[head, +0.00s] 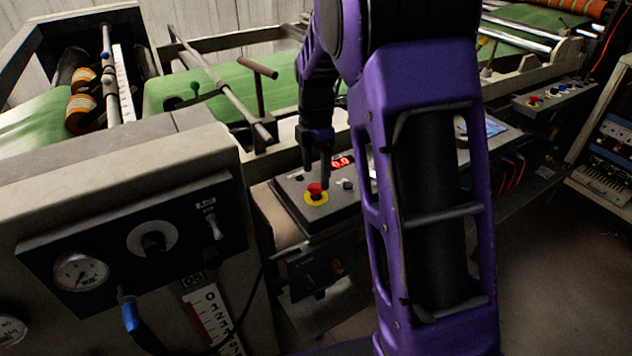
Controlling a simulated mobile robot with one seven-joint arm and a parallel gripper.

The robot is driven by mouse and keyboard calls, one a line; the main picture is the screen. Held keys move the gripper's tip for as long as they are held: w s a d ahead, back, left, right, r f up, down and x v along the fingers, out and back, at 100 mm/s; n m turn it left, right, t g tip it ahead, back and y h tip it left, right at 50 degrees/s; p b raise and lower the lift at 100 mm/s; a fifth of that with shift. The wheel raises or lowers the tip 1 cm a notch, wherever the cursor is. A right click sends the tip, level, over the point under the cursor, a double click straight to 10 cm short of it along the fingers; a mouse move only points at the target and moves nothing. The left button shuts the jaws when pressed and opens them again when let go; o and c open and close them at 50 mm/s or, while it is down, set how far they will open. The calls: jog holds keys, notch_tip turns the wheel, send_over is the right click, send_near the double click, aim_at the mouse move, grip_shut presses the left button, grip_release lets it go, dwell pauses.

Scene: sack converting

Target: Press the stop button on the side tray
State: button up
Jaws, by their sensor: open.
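The stop button (316,190) is a red mushroom cap on a yellow ring. It stands on a dark control panel on the side tray (288,205), left of my purple arm. My gripper (317,172) points down just above the button, with its fingers dark and small in the view. A gap between the fingers is hard to see, and I cannot tell whether the fingertips touch the cap. My arm hides the right part of the panel.
A red lit display (341,162) and a small black knob (347,184) sit close to the button. A grey machine housing with a gauge (81,271) and a dial (152,239) stands at left. A lever with a brown handle (258,67) rises behind the panel.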

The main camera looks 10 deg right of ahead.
aim_at(316, 190)
jog(key=shift+f, duration=1.35)
grip_shut()
dwell(0.4)
